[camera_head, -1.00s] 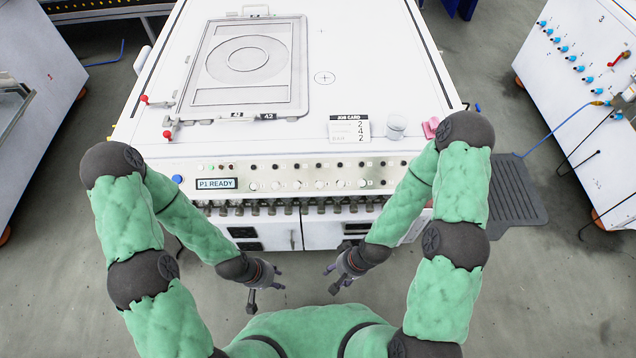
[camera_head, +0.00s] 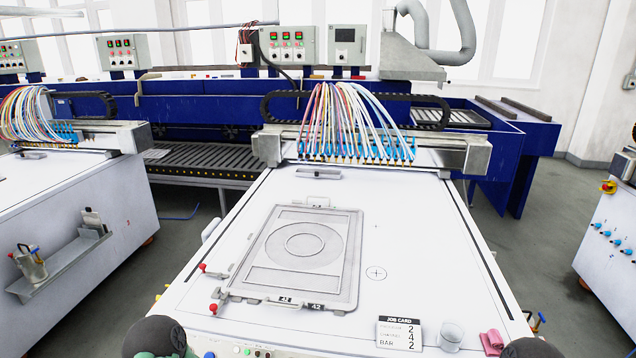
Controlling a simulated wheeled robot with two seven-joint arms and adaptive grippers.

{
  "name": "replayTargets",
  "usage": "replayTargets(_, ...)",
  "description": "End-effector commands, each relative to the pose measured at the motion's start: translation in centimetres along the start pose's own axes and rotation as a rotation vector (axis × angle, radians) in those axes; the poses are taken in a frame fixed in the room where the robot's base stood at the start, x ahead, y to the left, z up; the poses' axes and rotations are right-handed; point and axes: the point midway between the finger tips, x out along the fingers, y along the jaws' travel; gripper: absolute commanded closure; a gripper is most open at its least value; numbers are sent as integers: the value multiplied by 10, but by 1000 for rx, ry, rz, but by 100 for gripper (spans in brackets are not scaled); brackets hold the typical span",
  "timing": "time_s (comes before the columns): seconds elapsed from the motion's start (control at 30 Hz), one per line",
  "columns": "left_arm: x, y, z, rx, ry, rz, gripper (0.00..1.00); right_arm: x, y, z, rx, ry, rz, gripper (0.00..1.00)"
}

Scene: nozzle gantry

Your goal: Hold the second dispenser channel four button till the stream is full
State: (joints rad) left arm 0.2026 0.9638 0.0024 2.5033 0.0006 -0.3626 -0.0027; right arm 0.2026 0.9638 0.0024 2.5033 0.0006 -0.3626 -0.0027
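The nozzle gantry (camera_head: 467,152) spans the back of the white machine table, with many coloured hoses (camera_head: 345,112) running down to a row of blue-topped nozzles (camera_head: 402,152). The job card (camera_head: 400,334) at the front right shows 2, 4, 2; its labels are only partly readable. The front control panel (camera_head: 222,350) shows only as a strip at the bottom edge, with a few small buttons; the channel buttons cannot be made out. No stream is visible. Neither gripper is in view; only dark joints of my arms show at the bottom.
A grey framed plate (camera_head: 342,262) lies on the table (camera_head: 440,240). A clear cup (camera_head: 451,336) and pink cloth (camera_head: 491,342) sit at the front right. Similar white machines stand left (camera_head: 85,215) and right (camera_head: 606,215). A long blue machine (camera_head: 210,138) stands behind.

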Motion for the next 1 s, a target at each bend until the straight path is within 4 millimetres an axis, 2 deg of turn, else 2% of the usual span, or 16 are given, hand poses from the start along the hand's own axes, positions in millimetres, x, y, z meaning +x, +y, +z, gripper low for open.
replayTargets(0.47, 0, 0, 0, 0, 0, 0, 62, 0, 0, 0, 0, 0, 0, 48)
replayTargets(0.57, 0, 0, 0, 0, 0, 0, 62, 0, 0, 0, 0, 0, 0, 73)
replayTargets(0.6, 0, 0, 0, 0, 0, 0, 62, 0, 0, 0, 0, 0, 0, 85)
replayTargets(0.67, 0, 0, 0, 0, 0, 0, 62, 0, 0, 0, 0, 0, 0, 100)
replayTargets(1.0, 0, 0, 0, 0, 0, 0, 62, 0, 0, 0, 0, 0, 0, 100)
